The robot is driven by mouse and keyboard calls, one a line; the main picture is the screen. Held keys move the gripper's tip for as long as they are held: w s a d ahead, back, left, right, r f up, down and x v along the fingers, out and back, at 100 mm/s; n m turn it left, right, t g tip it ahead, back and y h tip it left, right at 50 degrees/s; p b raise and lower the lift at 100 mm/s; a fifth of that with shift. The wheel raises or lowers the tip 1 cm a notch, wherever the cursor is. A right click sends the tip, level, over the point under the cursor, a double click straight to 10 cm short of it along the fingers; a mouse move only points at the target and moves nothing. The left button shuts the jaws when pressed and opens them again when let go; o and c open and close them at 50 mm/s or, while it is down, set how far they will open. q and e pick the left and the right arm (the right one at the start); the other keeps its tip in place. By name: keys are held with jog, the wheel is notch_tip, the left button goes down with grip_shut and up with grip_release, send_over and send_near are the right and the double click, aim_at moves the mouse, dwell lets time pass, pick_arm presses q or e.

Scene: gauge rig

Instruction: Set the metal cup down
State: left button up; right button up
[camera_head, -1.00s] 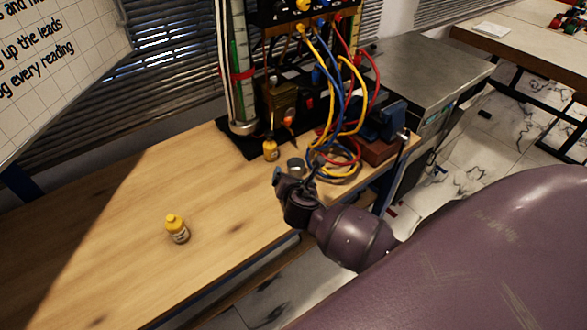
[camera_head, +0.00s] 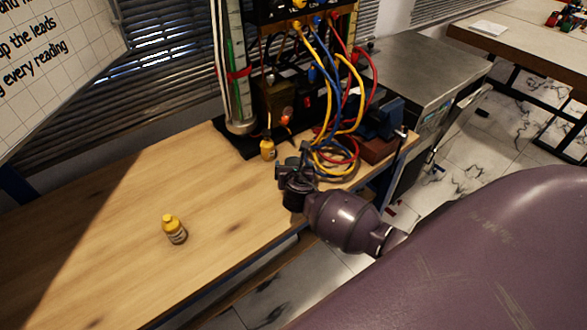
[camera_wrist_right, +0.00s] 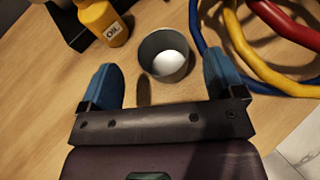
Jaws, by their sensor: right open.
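The metal cup (camera_wrist_right: 149,50) shows in the right wrist view, a small grey open-topped cup with a white round thing (camera_wrist_right: 168,64) inside. It appears to stand upright on the wooden bench. My right gripper (camera_wrist_right: 158,66) is open, with one blue-padded finger on each side of the cup and a gap visible at the left finger. In the head view my right gripper (camera_head: 293,160) is over the bench's right part, and it hides the cup there. My left gripper is not in view.
A yellow oil bottle (camera_wrist_right: 103,22) stands close left of the cup, also in the head view (camera_head: 268,149). Coiled leads (camera_head: 335,158) lie close on the right. Another yellow-capped bottle (camera_head: 174,230) stands front left. The bench's left part (camera_head: 110,220) is mostly clear.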

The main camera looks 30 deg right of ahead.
aim_at(293, 160)
jog(key=shift+f+b+x, duration=0.25)
jog(key=shift+b+x, duration=0.15)
jog(key=shift+x, duration=1.75)
jog(key=shift+s, duration=0.15)
jog(key=shift+c, duration=0.5)
jog(key=c, duration=1)
jog(key=shift+r, duration=0.1)
